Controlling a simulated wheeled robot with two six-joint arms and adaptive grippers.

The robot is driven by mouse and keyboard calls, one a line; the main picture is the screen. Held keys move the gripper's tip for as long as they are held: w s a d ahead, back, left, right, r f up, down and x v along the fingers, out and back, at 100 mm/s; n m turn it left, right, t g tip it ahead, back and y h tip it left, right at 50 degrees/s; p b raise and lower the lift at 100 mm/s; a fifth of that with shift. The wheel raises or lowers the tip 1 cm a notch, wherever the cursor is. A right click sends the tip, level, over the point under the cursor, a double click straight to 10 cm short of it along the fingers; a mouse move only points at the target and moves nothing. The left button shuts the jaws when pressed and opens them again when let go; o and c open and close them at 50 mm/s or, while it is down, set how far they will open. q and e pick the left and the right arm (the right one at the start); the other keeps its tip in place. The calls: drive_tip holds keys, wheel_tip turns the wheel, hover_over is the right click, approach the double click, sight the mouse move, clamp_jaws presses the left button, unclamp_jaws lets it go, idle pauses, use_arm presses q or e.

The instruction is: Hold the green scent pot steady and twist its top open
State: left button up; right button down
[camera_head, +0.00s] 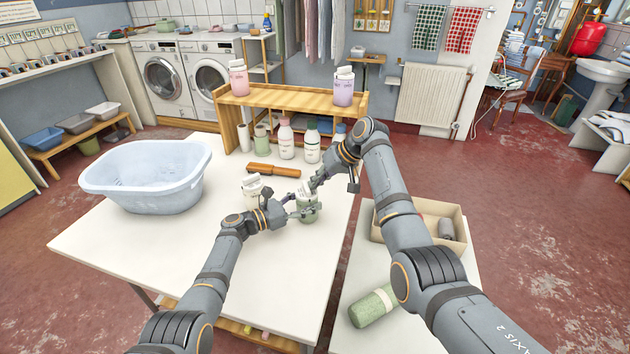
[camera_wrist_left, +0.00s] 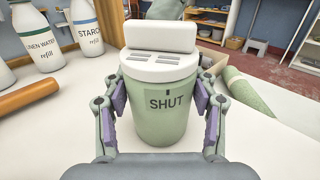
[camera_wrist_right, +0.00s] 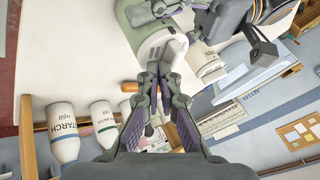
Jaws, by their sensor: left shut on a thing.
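The green scent pot (camera_head: 307,211) stands upright on the white table. It has a white slotted lid (camera_wrist_left: 158,65) with a raised block-shaped grip (camera_wrist_left: 161,37) on top, and "SHUT" is printed on its front. My left gripper (camera_head: 304,213) is shut on the pot's body, one padded finger on each side in the left wrist view. My right gripper (camera_head: 314,188) is beside the pot's top, its fingers (camera_wrist_right: 165,48) close together. Whether they touch the lid's grip is unclear. The pot (camera_wrist_right: 135,14) is partly hidden in the right wrist view.
A white pot (camera_head: 252,188) stands close to the left gripper. An orange-brown roller (camera_head: 273,170) and several bottles (camera_head: 286,140) are behind. A blue basket (camera_head: 150,178) is left. A side table at right holds a box (camera_head: 462,232) and a green cylinder (camera_head: 373,306).

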drive_tip(key=shift+d+r, duration=4)
drive_tip(key=shift+d, duration=0.8)
drive_tip(key=shift+w+a+f, duration=0.25)
drive_tip(key=shift+a+f, duration=1.1)
drive_tip(key=shift+a, duration=0.2)
drive_tip(key=shift+w+a+f, duration=0.25)
drive_tip(key=shift+a+f, duration=1.05)
drive_tip(key=shift+a, duration=0.3)
drive_tip(key=shift+w+a+f, duration=0.25)
drive_tip(key=shift+a+f, duration=1.1)
drive_tip(key=shift+a, duration=0.2)
drive_tip(key=shift+a, duration=0.55)
